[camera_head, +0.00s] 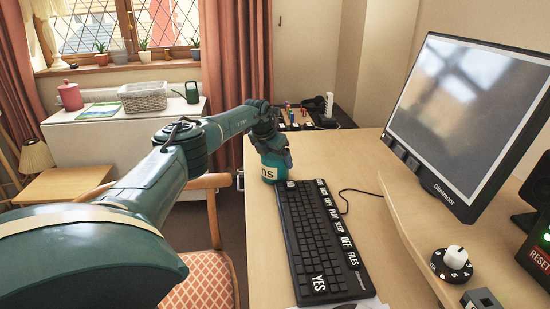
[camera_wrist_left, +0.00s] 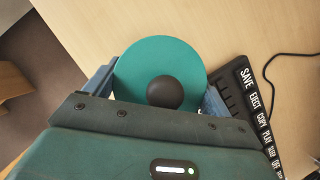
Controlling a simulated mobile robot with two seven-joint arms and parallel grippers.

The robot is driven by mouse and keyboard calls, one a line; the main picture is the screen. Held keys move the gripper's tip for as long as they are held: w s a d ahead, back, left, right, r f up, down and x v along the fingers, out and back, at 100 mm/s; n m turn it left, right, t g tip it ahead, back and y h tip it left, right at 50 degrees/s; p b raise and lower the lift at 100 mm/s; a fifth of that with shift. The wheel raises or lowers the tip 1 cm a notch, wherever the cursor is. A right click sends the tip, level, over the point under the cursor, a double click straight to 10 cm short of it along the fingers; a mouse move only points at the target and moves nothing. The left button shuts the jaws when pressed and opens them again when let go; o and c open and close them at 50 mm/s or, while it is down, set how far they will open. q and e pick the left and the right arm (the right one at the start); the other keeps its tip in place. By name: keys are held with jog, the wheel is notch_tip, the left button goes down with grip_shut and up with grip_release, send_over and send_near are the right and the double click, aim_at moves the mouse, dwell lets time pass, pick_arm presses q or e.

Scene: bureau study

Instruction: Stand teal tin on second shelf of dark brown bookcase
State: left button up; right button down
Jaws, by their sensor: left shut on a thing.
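The teal tin (camera_head: 274,166) stands upright at the far left end of the desk, just beyond the keyboard; light lettering shows on its side. In the left wrist view its round teal lid (camera_wrist_left: 160,58) with a dark knob is seen from above. My left gripper (camera_head: 272,148) comes down over the tin from above and is shut on it, a finger on each side. I cannot tell whether the tin touches the desk. My right gripper is not in view. The dark brown bookcase is not recognisable in either view.
The black keyboard (camera_head: 318,240) lies close to the tin on the light wood desk (camera_head: 266,255). A monitor (camera_head: 468,120) stands on a raised shelf at right. A chair (camera_head: 207,275) is left of the desk. A white cabinet (camera_head: 110,140) stands under the window.

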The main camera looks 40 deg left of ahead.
pick_arm(q)
jog(key=o, duration=0.9)
